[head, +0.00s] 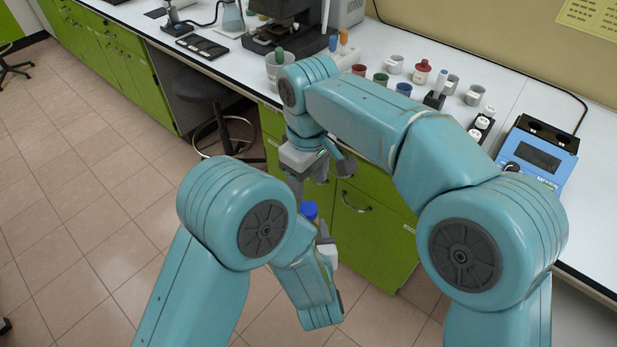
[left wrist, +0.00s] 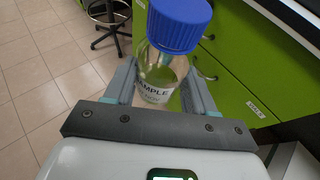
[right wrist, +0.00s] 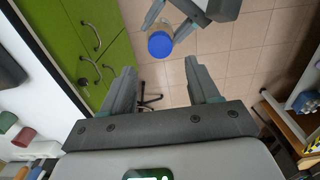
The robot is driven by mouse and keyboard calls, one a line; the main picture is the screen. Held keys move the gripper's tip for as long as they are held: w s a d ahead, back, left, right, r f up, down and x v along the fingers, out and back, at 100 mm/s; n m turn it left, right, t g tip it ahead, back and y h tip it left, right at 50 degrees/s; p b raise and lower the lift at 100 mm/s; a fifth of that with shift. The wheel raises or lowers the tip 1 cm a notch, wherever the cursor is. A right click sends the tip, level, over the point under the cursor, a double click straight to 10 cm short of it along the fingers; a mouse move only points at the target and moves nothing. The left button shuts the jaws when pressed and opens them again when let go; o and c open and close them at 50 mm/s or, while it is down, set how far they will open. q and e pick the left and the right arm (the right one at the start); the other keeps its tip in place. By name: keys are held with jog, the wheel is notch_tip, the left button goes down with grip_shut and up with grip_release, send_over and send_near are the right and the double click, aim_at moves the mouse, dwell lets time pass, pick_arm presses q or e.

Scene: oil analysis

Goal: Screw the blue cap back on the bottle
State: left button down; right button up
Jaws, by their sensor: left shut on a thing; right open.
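The blue cap also shows in the head view (head: 309,211), below my right gripper (head: 308,182). In the right wrist view, the cap (right wrist: 160,44) lies beyond the open, empty fingers of my right gripper (right wrist: 162,88), apart from them. My left gripper (right wrist: 180,24) shows there beside the bottle.
The white bench (head: 470,75) carries several cups, a red-capped bottle (head: 421,72), a microscope (head: 285,25) and a blue instrument (head: 540,153). Green cabinets (head: 372,225) stand below it. A dark stool (head: 205,88) is at the bench. Tiled floor lies open at left.

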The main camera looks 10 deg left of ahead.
aim_at(309, 207)
jog(key=shift+f, duration=4.05)
jog(key=c, duration=1.1)
jog(key=shift+o, duration=0.2)
jog(key=o, duration=1.2)
jog(key=shift+o, duration=0.2)
jog(key=shift+r, duration=0.15)
notch_tip(309, 207, up, 12)
